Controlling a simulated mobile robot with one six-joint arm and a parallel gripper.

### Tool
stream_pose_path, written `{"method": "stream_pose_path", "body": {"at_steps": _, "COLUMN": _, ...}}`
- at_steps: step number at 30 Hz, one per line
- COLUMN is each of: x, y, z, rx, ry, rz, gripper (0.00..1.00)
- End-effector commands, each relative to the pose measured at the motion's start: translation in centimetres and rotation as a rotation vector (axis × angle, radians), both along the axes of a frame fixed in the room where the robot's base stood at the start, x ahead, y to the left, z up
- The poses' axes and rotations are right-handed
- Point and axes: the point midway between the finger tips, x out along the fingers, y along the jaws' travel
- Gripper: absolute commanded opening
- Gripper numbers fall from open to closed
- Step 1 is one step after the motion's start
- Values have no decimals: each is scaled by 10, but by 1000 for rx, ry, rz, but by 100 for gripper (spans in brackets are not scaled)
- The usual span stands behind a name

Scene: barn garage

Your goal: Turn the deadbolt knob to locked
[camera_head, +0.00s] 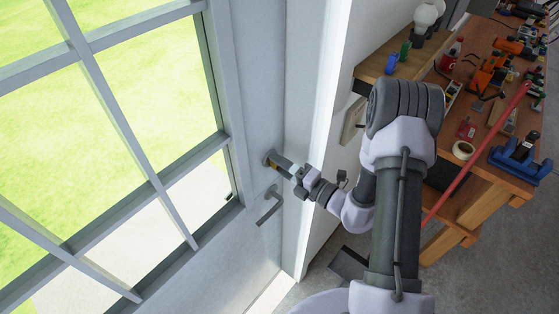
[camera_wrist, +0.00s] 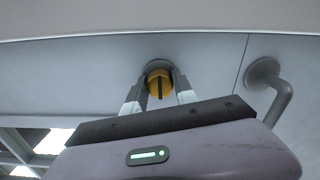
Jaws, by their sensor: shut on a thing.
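The deadbolt knob (camera_wrist: 160,84) is yellow with a dark line across its face, which looks upright in the wrist view. It sits on a round grey base on the pale door. My gripper (camera_wrist: 160,92) has one finger on each side of the knob and is shut on it. In the head view my gripper (camera_head: 286,168) reaches left to the door, and its fingers mostly hide the knob. The grey base (camera_head: 269,158) shows at the fingertips.
A grey lever handle (camera_head: 270,205) is on the door just below the deadbolt; it also shows right of the knob in the wrist view (camera_wrist: 272,84). Window panes fill the left. A wooden workbench (camera_head: 480,190) with many tools stands at the right.

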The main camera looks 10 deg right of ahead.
Motion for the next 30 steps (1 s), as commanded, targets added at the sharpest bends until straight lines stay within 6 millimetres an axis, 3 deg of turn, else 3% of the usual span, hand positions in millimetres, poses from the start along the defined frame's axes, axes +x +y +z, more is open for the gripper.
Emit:
{"method": "stream_pose_path", "body": {"at_steps": 17, "x": 0, "y": 0, "z": 0, "rx": 22, "ry": 16, "rz": 0, "gripper": 0}}
{"method": "stream_pose_path", "body": {"at_steps": 18, "x": 0, "y": 0, "z": 0, "rx": 22, "ry": 16, "rz": 0, "gripper": 40}}
{"method": "stream_pose_path", "body": {"at_steps": 20, "x": 0, "y": 0, "z": 0, "rx": 22, "ry": 16, "rz": 0, "gripper": 52}}
{"method": "stream_pose_path", "body": {"at_steps": 21, "x": 0, "y": 0, "z": 0, "rx": 22, "ry": 16, "rz": 0, "gripper": 56}}
{"method": "stream_pose_path", "body": {"at_steps": 30, "x": -1, "y": -1, "z": 0, "rx": 21, "ry": 15, "rz": 0, "gripper": 56}}
